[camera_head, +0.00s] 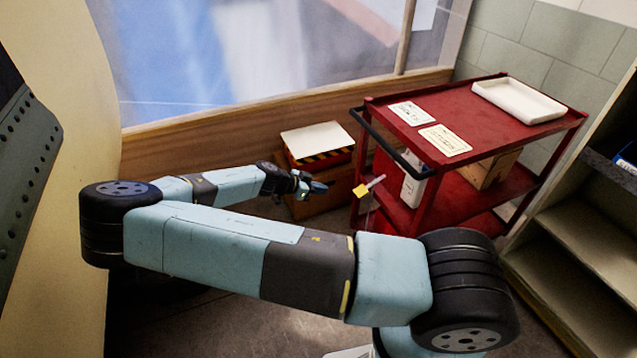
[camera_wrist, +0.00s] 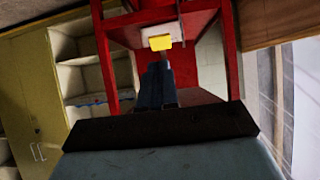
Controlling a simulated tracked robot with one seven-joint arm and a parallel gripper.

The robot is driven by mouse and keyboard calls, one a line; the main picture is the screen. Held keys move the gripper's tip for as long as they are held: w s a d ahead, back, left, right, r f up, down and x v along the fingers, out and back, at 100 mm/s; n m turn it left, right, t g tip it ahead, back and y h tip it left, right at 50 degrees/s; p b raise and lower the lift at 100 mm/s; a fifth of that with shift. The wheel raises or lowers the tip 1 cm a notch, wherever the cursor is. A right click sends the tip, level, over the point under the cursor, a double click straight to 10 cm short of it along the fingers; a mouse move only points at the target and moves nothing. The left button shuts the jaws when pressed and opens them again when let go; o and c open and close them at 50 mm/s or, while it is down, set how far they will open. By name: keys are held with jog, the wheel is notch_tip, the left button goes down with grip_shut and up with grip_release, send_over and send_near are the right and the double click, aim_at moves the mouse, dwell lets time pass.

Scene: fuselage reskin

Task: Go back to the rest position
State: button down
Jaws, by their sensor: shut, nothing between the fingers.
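My gripper (camera_head: 318,187) is at the end of my blue and black arm, which stretches across the head view and folds back towards the red cart. The gripper is shut and empty, in the air left of the cart. In the wrist view its dark fingers (camera_wrist: 156,86) lie together and point at the cart. A yellow tag (camera_head: 361,190) on a pale rod shows just right of the fingertips. The tag also shows in the wrist view (camera_wrist: 160,42), beyond the fingertips. I cannot tell how far the tag is from them.
The red cart (camera_head: 462,110) carries a white tray (camera_head: 518,99) and two labelled plates. A box with a striped edge and white top (camera_head: 317,139) stands by the window wall. Shelves (camera_head: 590,235) are at the right. A cream curved panel (camera_head: 70,110) is at the left.

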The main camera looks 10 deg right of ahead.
jog(key=shift+s, duration=0.1)
jog(key=s+d+r+n+g+y, duration=0.1)
jog(key=s+r+n+y, duration=0.25)
jog(key=r, duration=0.65)
jog(key=s+d+r+n+g+y, duration=0.15)
jog(key=s+r+y, duration=0.3)
jog(key=r, duration=0.55)
jog(key=s+r+n+y, duration=0.3)
jog(key=s+r+y, duration=0.1)
jog(key=r, duration=0.6)
jog(key=s+d+r+n+t, duration=0.2)
jog(key=s+d+r+n, duration=0.1)
jog(key=s+r, duration=0.6)
jog(key=s+d+r+n+t, duration=0.3)
jog(key=s+r+n, duration=0.1)
jog(key=s+r, duration=0.5)
jog(key=shift+h, duration=0.3)
